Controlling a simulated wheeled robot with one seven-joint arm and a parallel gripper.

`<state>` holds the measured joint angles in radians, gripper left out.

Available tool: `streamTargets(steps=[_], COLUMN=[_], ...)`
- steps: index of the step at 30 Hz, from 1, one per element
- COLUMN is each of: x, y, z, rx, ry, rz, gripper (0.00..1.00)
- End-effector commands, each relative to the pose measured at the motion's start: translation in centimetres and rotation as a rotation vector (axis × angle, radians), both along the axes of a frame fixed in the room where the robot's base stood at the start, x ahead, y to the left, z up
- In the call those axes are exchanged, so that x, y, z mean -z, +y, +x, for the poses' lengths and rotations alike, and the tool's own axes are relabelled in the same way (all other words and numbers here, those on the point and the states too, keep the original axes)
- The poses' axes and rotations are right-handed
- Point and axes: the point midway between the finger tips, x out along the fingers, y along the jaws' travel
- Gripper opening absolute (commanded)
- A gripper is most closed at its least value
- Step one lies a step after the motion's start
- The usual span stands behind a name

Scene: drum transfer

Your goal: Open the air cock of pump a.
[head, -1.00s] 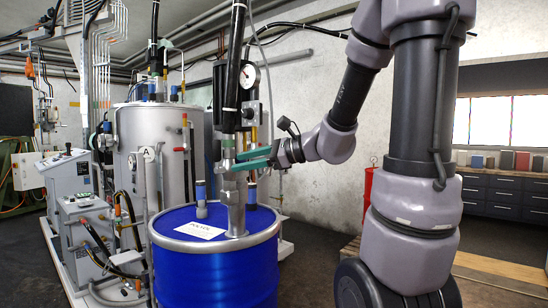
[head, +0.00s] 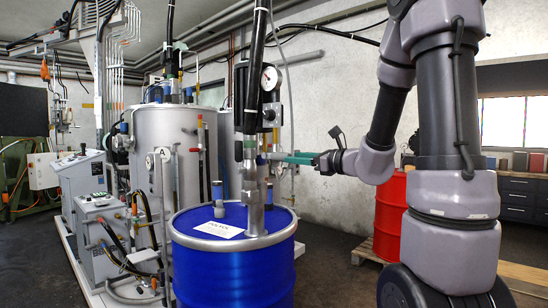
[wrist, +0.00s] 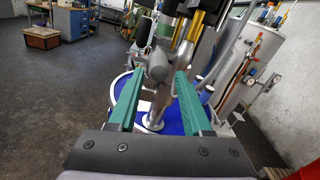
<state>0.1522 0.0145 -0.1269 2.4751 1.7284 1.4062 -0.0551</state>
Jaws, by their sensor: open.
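A pump (head: 252,140) with a dark upper body and grey metal lower tube stands upright in the lid of a blue drum (head: 235,262). A round white gauge (head: 269,78) sits on its upper part. I cannot clearly make out the air cock. My gripper (head: 284,157) has teal fingers, seen nearly edge-on, pointing left at the pump's right side at mid-height. In the wrist view my gripper (wrist: 153,88) is open, and a grey cylindrical pump part (wrist: 158,68) shows between its fingers. I cannot tell whether they touch.
A large grey tank (head: 165,150) with pipes and gauges stands behind left. Control boxes (head: 103,225) stand at the left. A red drum (head: 391,210) on a wooden pallet is right of the blue drum. Open floor lies between the drums.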

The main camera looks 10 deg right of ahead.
Motion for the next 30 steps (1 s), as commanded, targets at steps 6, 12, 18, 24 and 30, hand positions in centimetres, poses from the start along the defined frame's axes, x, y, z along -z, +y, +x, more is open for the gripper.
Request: streamTargets(steps=[6,12,18,24,30], x=[0.1,0.0,0.0,0.0,0.0], y=[2.5,4.5,5.7,5.9,5.9], z=[3.2,6.0,7.6,8.0,8.0], rx=[-0.006,-0.004,-0.003,-0.001,-0.002], ry=[0.001,0.0,0.0,0.0,0.0], rz=[-0.001,0.0,0.0,0.0,0.0], gripper=[0.49,0.49,0.49,0.49,0.26])
